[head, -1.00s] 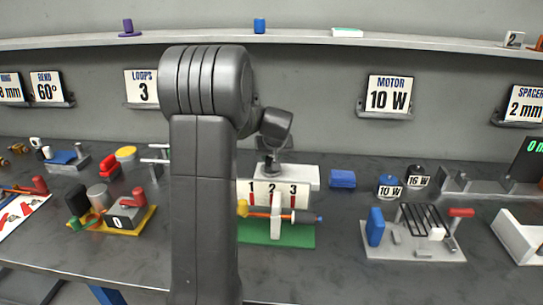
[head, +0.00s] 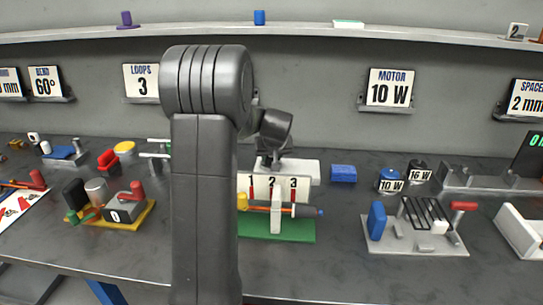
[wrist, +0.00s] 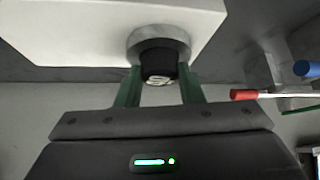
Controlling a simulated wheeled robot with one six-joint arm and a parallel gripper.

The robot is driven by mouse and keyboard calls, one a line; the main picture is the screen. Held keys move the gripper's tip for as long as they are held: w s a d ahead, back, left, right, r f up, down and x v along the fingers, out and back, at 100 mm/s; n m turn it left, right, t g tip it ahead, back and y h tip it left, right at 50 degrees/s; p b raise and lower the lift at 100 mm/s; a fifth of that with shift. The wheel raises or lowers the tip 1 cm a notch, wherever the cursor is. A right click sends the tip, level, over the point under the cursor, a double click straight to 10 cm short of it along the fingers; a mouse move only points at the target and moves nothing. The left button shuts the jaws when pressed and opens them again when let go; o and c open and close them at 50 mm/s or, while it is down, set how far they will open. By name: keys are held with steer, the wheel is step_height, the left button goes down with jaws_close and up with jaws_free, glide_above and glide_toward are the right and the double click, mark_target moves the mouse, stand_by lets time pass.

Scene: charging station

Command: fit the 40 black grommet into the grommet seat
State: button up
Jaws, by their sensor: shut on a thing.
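In the wrist view the black grommet (wrist: 158,62) sits between the two green fingers of my gripper (wrist: 160,74), which is shut on it. A pale marking on its near face is too blurred to read. Its far end meets a round grey seat (wrist: 160,37) on the side of a white block (wrist: 85,38). I cannot tell how deep it sits in the seat. In the head view the white block (head: 305,170) stands on the bench behind the numbered board. My arm and wrist hide the grommet and the seat there.
A numbered board with a rod on a green base (head: 275,231) stands in front of the white block. A blue block (head: 343,173) and two labelled motors (head: 390,180) stand to its right. In the wrist view a red-tipped rod (wrist: 245,95) lies right of my fingers.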

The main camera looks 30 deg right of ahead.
steer(key=o, duration=1.1)
steer(key=v, duration=1.3)
steer(key=shift+s+a+r+p, duration=0.1)
steer(key=shift+s+r+p, duration=0.15)
steer(key=shift+s+p, duration=0.1)
steer(key=shift+w+f, duration=0.1)
steer(key=x, duration=1.3)
steer(key=shift+w+f+b, duration=0.25)
steer(key=shift+w+b, duration=0.05)
steer(key=shift+r, duration=0.4)
